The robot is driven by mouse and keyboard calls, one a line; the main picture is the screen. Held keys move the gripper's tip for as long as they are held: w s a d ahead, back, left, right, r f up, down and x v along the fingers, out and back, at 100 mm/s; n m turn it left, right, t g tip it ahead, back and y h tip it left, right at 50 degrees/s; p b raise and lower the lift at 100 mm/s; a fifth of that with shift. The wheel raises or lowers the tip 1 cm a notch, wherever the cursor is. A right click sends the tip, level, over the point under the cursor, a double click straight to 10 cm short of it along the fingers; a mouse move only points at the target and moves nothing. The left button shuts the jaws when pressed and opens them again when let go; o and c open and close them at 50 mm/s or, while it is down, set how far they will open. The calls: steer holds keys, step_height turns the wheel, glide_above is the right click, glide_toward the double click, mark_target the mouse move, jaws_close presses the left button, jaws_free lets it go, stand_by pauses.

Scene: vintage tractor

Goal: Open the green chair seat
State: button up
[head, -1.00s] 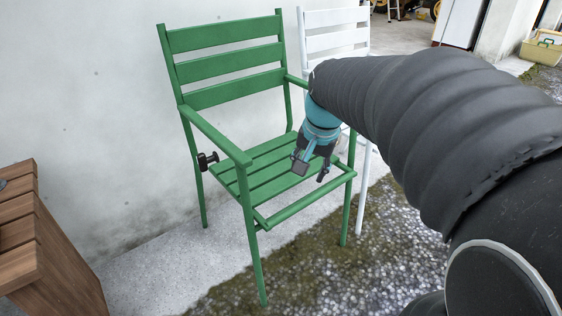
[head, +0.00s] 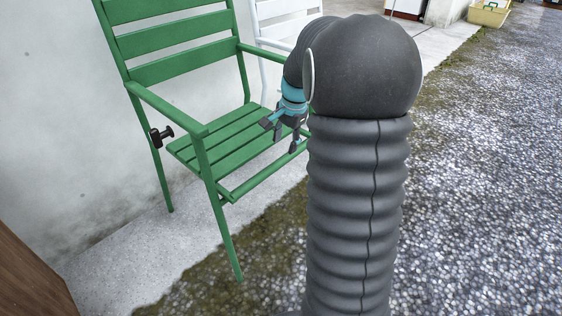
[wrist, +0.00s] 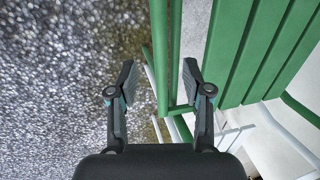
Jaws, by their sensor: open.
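The green chair (head: 180,48) stands upright by the wall, with its slatted seat (head: 215,140) lying flat. The wrist view shows the seat slats (wrist: 258,50) at right and a green front rail (wrist: 160,50), with a gap between them. My gripper (head: 281,134) is open and empty near the seat's front right corner. In the wrist view the rail appears between my two fingers (wrist: 158,76); I cannot tell whether they touch it. My arm hides the chair's front right leg and corner in the head view.
A black knob (head: 161,136) shows at the chair's left rear leg. A white chair (head: 283,22) stands close behind at right. A wooden piece (head: 30,262) is at lower left. A yellow box (head: 489,13) is far off. Gravel ground (head: 490,170) at right is clear.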

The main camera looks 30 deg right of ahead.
mark_target(281, 161)
steer(key=f, duration=0.2)
steer(key=w+f+b, duration=0.1)
steer(key=f, duration=0.5)
steer(key=shift+w+a+f, duration=0.1)
steer(key=shift+w+a, duration=0.15)
steer(key=shift+a, duration=0.05)
steer(key=shift+c, duration=0.2)
jaws_close()
